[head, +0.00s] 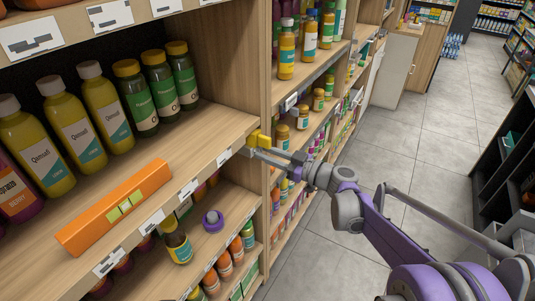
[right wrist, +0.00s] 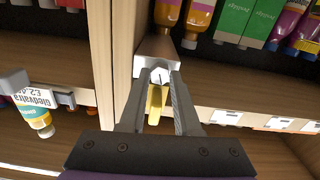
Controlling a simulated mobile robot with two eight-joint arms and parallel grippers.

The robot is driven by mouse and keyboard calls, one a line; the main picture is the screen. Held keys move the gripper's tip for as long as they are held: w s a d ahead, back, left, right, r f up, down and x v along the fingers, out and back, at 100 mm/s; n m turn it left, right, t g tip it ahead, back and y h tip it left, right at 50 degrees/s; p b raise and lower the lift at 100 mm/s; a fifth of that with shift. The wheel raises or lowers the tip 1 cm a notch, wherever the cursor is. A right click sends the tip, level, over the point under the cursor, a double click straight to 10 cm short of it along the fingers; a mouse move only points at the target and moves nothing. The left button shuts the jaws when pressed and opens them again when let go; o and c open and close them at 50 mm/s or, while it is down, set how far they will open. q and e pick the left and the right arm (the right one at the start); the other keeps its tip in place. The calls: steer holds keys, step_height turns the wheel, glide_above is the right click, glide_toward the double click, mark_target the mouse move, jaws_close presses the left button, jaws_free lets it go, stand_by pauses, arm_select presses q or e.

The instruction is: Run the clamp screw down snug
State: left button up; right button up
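A yellow clamp (head: 258,140) sits at the front edge of the middle shelf, beside the wooden upright. In the right wrist view a yellow part of it (right wrist: 155,104) shows between my fingers, and a round grey screw end (right wrist: 159,76) shows at the fingertips. My right gripper (head: 268,154) reaches in from the right, its tips at the clamp. In the right wrist view its two fingers (right wrist: 161,82) stand apart on either side of the screw end. Whether they press on it I cannot tell. My left gripper is not in view.
An orange box (head: 115,207) lies on the middle shelf in front of several bottles. A purple round object (head: 213,220) and a dark bottle (head: 177,243) stand on the shelf below. The tiled aisle (head: 440,140) to the right is clear.

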jaws_close()
steer(key=m, duration=0.4)
steer(key=o, duration=0.8)
jaws_free()
steer(key=shift+c, duration=0.2)
steer(key=v, duration=1.1)
steer(key=shift+b, duration=0.3)
